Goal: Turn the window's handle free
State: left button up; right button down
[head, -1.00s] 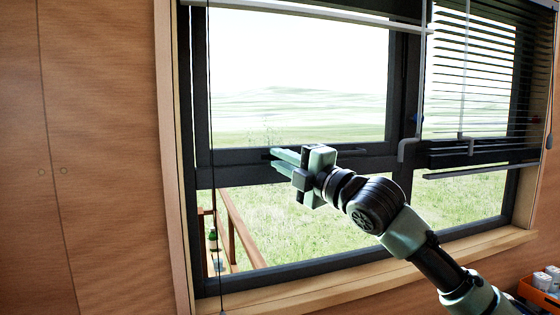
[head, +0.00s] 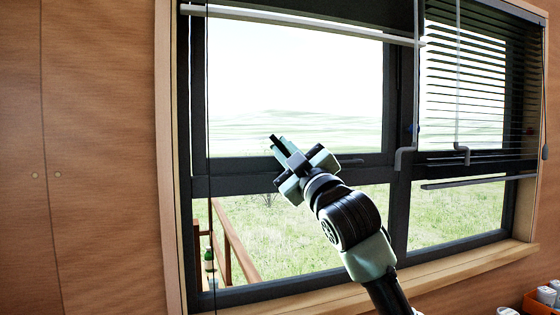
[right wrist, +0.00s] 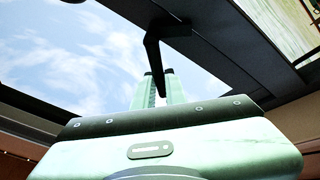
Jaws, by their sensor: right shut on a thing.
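The window (head: 405,115) has a dark frame with a tall upper pane and a lower pane. Its dark handle (right wrist: 153,52) shows in the right wrist view as a bent lever reaching from the frame down between my fingers. My right gripper (head: 279,147) is at the lower rail of the upper left pane, tilted up and to the left. It is shut on the handle; in the right wrist view the fingers (right wrist: 159,88) lie on both sides of the lever. In the head view the gripper hides most of the handle. My left gripper is not in view.
A raised blind with a pale bottom bar (head: 300,22) hangs over the left pane. A lowered slatted blind (head: 475,85) covers the upper right pane. A wooden sill (head: 450,268) runs below. An orange crate (head: 540,302) stands at lower right.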

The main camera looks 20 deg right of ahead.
jog(key=shift+d+r+m+h, duration=0.25)
jog(key=shift+d+m+h, duration=0.25)
jog(key=shift+m+h, duration=1.2)
jog(key=shift+d+r+m+h, duration=0.2)
jog(key=shift+d+m+h, duration=0.45)
jog(key=shift+m, duration=1.9)
jog(key=shift+d+r+m+h, duration=0.35)
jog(key=shift+m+h, duration=0.9)
jog(key=shift+m, duration=0.9)
jog(key=shift+d+f+g, duration=0.1)
jog(key=shift+g, duration=0.2)
jog(key=c, duration=1.5)
grip_release()
jog(key=shift+o, duration=0.2)
jog(key=b+v, duration=0.2)
jog(key=v, duration=0.5)
jog(key=shift+s+f+b, duration=0.2)
jog(key=shift+s+b, duration=0.1)
jog(key=shift+b, duration=0.1)
